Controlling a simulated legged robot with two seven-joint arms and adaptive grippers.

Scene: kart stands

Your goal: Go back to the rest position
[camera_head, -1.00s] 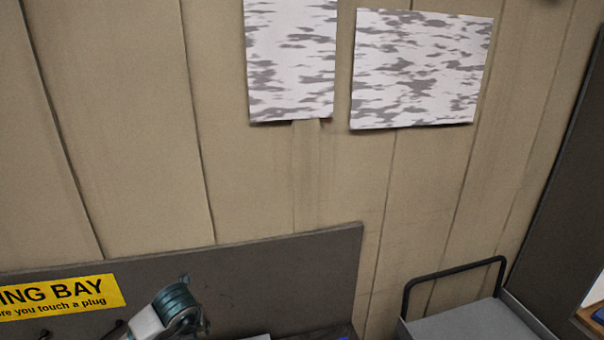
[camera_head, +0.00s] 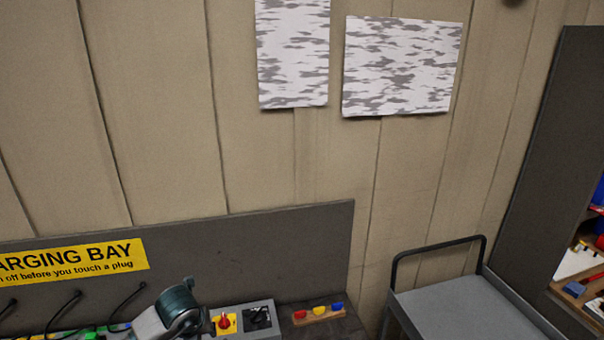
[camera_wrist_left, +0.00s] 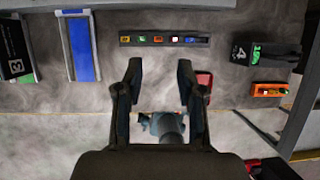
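My left gripper (camera_wrist_left: 159,75) shows in the left wrist view with its two dark fingers apart. It is open, and no object is held between the fingers. A teal and grey part of my own arm (camera_head: 173,312) shows at the bottom of the head view, in front of the charging bench. The left gripper's fingers cannot be made out there. My right gripper is in neither view.
Head view: charging bay sign (camera_head: 75,263), red switch (camera_head: 223,321), tray of coloured pieces (camera_head: 319,313), grey cart (camera_head: 465,305), dark shelf (camera_head: 548,170). Wrist view: strip with coloured parts (camera_wrist_left: 165,40), blue-faced unit (camera_wrist_left: 82,48), black unit (camera_wrist_left: 262,56), orange box (camera_wrist_left: 269,89).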

